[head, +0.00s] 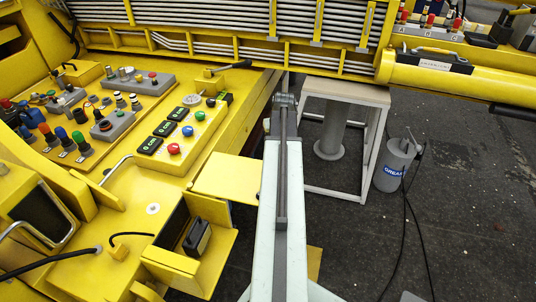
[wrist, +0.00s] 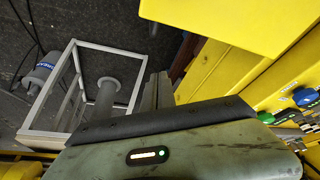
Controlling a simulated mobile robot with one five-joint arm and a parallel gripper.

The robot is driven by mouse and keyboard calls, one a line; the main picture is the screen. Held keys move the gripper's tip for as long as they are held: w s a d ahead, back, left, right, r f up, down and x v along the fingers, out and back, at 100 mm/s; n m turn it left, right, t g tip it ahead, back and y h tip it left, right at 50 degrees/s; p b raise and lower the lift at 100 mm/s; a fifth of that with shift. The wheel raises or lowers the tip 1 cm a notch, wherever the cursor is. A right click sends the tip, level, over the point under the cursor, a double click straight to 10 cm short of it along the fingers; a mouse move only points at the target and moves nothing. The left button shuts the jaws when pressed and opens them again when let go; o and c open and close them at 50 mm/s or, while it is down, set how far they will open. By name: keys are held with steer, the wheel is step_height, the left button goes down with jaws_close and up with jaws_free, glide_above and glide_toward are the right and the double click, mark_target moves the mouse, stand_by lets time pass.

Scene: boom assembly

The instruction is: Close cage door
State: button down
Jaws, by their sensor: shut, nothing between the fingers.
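A yellow box (head: 172,232) at the lower left of the head view stands open, with a dark block (head: 197,237) inside. A yellow panel (head: 215,262) stands out at its front right. A flat yellow flap (head: 228,181) juts out above it toward my arm. I cannot tell for certain which panel is the cage door. My gripper (head: 284,101) is at the far end of my arm, beyond the flap and right of the control console. In the wrist view, my gripper's grey fingers (wrist: 157,91) are together with nothing held. A yellow panel (wrist: 232,20) hangs at the top right.
The yellow console (head: 150,110) with buttons and knobs lies left of my arm. Ahead are a yellow boom (head: 440,80) with grey pipes, a white-framed stand (head: 345,93) and a grease bucket (head: 395,165). Dark floor (head: 470,210) to the right is mostly clear, with a black cable.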

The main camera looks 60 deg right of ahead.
steer(key=b+x, duration=1.1)
steer(key=s+a, duration=0.2)
steer(key=s, duration=0.1)
steer(key=shift+s+a+p, duration=0.1)
steer(key=shift+a+p, duration=0.2)
steer(key=shift+a, duration=0.05)
